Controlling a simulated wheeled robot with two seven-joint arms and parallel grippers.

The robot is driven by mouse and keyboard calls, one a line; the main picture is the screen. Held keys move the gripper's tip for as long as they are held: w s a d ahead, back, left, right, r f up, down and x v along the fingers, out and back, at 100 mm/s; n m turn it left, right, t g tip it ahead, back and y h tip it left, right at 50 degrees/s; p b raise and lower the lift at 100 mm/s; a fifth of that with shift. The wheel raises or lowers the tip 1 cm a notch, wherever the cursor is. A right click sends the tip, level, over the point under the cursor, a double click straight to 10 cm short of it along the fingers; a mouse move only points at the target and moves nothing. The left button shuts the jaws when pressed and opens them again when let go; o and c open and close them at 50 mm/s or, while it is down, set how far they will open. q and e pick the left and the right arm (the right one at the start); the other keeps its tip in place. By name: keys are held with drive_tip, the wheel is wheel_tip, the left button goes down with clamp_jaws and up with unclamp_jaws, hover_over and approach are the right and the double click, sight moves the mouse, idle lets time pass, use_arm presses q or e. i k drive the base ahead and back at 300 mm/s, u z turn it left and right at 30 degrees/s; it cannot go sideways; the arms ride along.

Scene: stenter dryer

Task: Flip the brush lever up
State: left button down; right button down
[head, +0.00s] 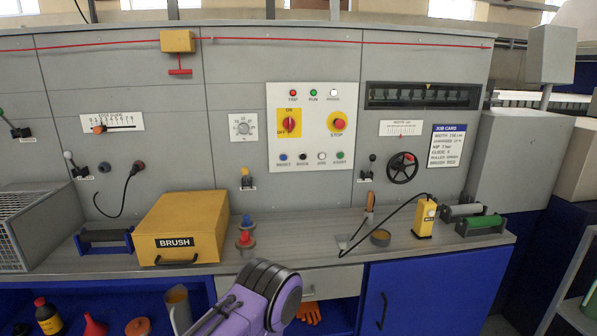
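Several small levers stand on the grey machine front, and their labels are too small to read, so I cannot tell which is the brush lever. One has a white knob (68,155) and leans up and left. One has a black knob (372,158) left of the handwheel. One with a green knob (3,112) is at the left edge. A purple and black part of my arm shows at the bottom centre, below the counter. Neither gripper's fingers are visible.
A cable runs to a yellow device (424,218). A handwheel (402,168) sticks out of the panel.

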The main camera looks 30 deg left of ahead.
sight(244, 170)
drive_tip(key=u, duration=0.15)
drive_tip(key=i, duration=0.85)
drive_tip(key=u, duration=0.55)
